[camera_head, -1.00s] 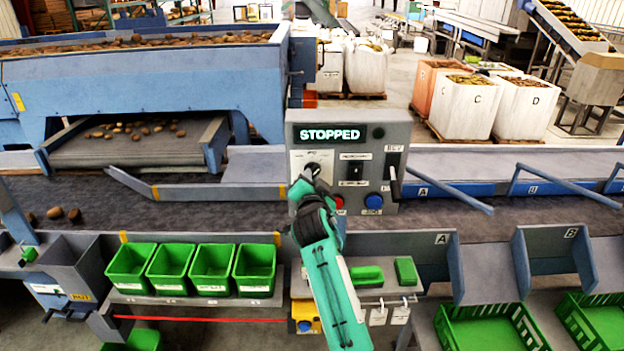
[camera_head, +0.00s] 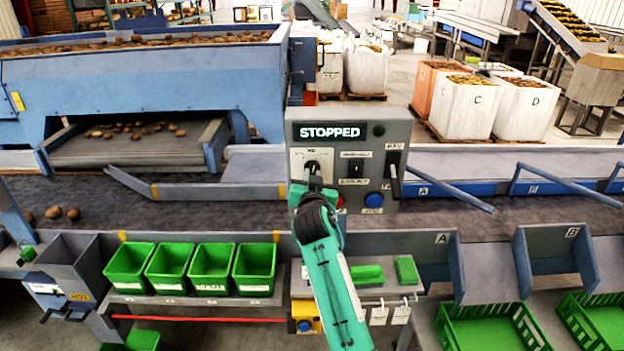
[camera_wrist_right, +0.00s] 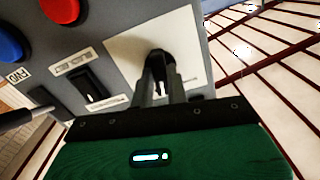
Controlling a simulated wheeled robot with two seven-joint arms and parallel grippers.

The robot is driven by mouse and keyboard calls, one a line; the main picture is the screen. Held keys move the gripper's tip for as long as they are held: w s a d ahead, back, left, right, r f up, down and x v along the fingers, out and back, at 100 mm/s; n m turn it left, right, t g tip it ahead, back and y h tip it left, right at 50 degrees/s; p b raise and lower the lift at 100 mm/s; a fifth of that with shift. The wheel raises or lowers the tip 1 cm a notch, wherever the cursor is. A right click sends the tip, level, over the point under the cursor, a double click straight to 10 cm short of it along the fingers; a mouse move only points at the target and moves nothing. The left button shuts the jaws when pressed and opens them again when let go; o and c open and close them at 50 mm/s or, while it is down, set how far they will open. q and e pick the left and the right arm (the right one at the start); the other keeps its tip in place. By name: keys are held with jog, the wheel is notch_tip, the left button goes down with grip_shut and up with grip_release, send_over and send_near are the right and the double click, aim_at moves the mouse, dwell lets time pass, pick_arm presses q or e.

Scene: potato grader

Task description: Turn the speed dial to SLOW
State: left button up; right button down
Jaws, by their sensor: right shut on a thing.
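The grey control box (camera_head: 405,130) stands mid-view with a lit display reading STOPPED. The speed dial (camera_head: 312,168) is black on a white plate at its left; its pointer setting is hidden by my gripper. My right gripper (camera_head: 312,180) is at the dial, its fingers closed on it. The right wrist view shows the dial (camera_wrist_right: 158,58) between the two fingers (camera_wrist_right: 160,85) against the white plate. The plate's lettering is too small to read. My left gripper is not in view.
A red button (camera_head: 339,201) and a blue button (camera_head: 374,200) sit just below and right of the dial. Green bins (camera_head: 254,270) line the front shelf. Potatoes (camera_head: 53,212) lie on the belt at left.

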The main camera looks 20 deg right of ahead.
jog(key=n+p, duration=0.1)
jog(key=n, duration=0.9)
jog(key=shift+d+r+p, duration=0.1)
jog(key=shift+r+p, duration=0.05)
jog(key=shift+p, duration=0.2)
dwell(0.3)
jog(key=c, duration=1.4)
grip_release()
jog(key=shift+s, duration=0.1)
jog(key=b+v, duration=0.5)
jog(key=v, duration=0.8)
jog(key=shift+s, duration=0.3)
